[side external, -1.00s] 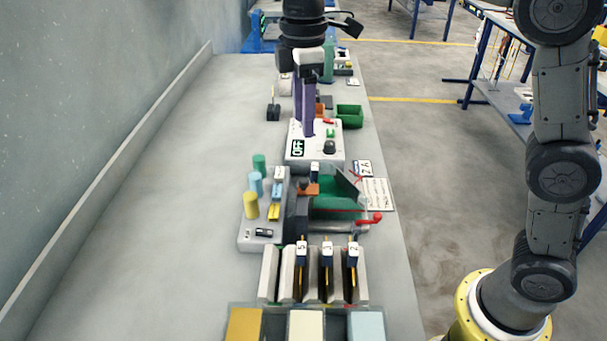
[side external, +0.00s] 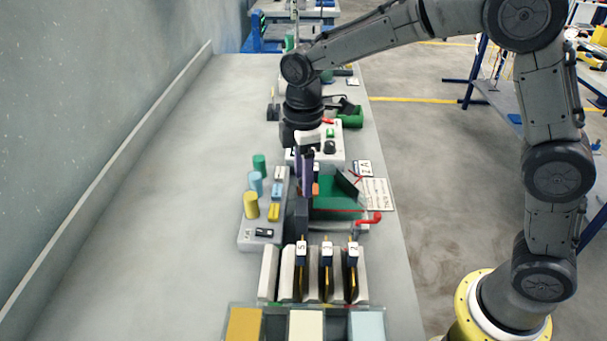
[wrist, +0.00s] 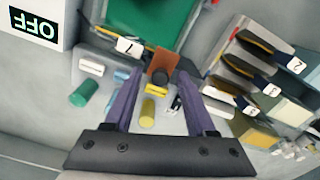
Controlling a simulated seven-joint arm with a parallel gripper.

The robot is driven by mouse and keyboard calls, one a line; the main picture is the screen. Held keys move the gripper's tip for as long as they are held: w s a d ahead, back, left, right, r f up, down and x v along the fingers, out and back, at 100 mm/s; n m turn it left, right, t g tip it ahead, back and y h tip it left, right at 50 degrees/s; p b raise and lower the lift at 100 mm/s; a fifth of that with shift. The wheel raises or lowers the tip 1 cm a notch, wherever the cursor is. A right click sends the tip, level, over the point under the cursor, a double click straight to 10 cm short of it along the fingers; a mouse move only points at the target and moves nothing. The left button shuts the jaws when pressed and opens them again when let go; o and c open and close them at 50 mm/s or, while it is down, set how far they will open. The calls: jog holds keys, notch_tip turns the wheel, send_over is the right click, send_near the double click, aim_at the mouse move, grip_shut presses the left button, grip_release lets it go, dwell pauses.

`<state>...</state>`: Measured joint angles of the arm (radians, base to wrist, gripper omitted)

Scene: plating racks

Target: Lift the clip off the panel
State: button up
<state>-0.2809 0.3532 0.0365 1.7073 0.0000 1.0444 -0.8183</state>
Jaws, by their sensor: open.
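A small copper-brown panel (wrist: 164,62) stands near the green bed in the wrist view. A dark rounded piece (wrist: 159,77), apparently the clip, sits against its near end. In the side view only a bit of the orange panel (side external: 315,189) shows beside my fingers. My gripper (side external: 304,203) has purple fingers pointing down at this spot. In the wrist view my gripper (wrist: 162,78) is open, with one finger on each side of the dark piece and panel. I cannot tell whether the fingers touch them. The side view hides the clip behind my fingers.
A fixture with a green bed (side external: 335,199) and a red-handled crank (side external: 370,218) stands close by. A grey tray (side external: 247,238) holds coloured cylinders at left. Numbered slotted racks (side external: 312,280) stand in front. The bench's left side is clear.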

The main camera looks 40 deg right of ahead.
grip_shut()
dwell(0.3)
dwell(1.2)
